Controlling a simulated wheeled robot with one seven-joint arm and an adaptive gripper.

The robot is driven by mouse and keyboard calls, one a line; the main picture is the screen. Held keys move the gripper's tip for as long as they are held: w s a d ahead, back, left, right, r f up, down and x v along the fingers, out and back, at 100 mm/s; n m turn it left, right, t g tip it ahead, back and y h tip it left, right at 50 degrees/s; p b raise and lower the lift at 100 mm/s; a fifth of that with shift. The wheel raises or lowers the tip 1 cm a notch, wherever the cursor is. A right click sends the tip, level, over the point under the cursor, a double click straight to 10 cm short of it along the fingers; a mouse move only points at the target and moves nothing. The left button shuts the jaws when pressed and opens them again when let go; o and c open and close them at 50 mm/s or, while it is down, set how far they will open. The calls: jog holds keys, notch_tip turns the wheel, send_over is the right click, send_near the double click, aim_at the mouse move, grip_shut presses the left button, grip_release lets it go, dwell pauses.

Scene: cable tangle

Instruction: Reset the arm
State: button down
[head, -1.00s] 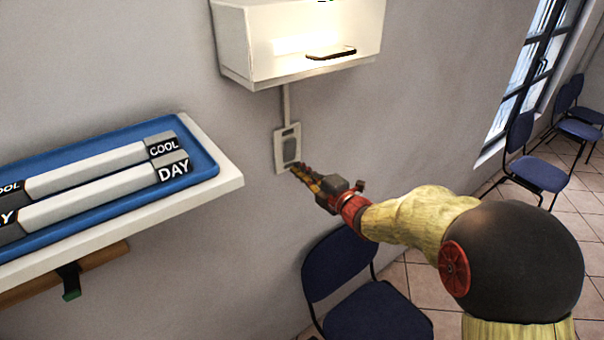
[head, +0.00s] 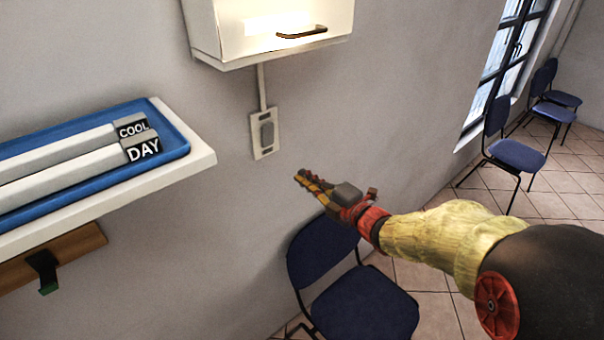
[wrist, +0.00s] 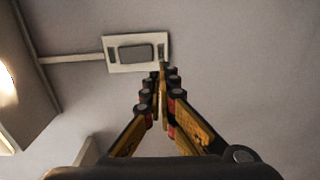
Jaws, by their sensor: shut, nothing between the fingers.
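My gripper (head: 300,176) is in the head view, in front of the grey wall, below and to the right of the wall switch plate (head: 264,134). Its yellow and dark fingers are closed together with nothing between them. In the wrist view the fingertips (wrist: 162,68) meet just below the right end of the switch plate (wrist: 135,53) in the picture. They overlap its lower right edge there, while the head view shows a gap between gripper and plate. My arm reaches in from the right.
A white wall cabinet (head: 225,45) with a dark handle hangs above the switch. A white shelf (head: 190,170) holds a blue tray (head: 178,150) with bars labelled COOL and DAY. A blue chair (head: 365,305) stands below my arm. More chairs (head: 517,155) stand by the window.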

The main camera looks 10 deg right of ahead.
dwell(0.4)
jog(key=s+d+f+m+g+h, duration=0.35)
jog(key=d+f+m+h, duration=0.55)
jog(key=d+f+m, duration=0.4)
jog(key=s+d+m+g+h+b, duration=0.1)
jog(key=s+d+m+g+b, duration=0.3)
jog(key=s, duration=0.6)
jog(key=s+a+m+g+h, duration=0.1)
jog(key=s+m+g+h, duration=0.15)
jog(key=s+m, duration=0.5)
jog(key=s+a+r+y+b, duration=0.1)
jog(key=s+a+b, duration=0.2)
jog(key=s, duration=0.3)
jog(key=s+a+r+t+y+b, duration=0.1)
jog(key=s+a+r+b, duration=0.1)
jog(key=s, duration=0.4)
jog(key=shift+s+a+y+b, duration=0.3)
jog(key=shift+a+y+b, duration=0.05)
jog(key=shift+a+b, duration=0.15)
jog(key=shift+r, duration=0.1)
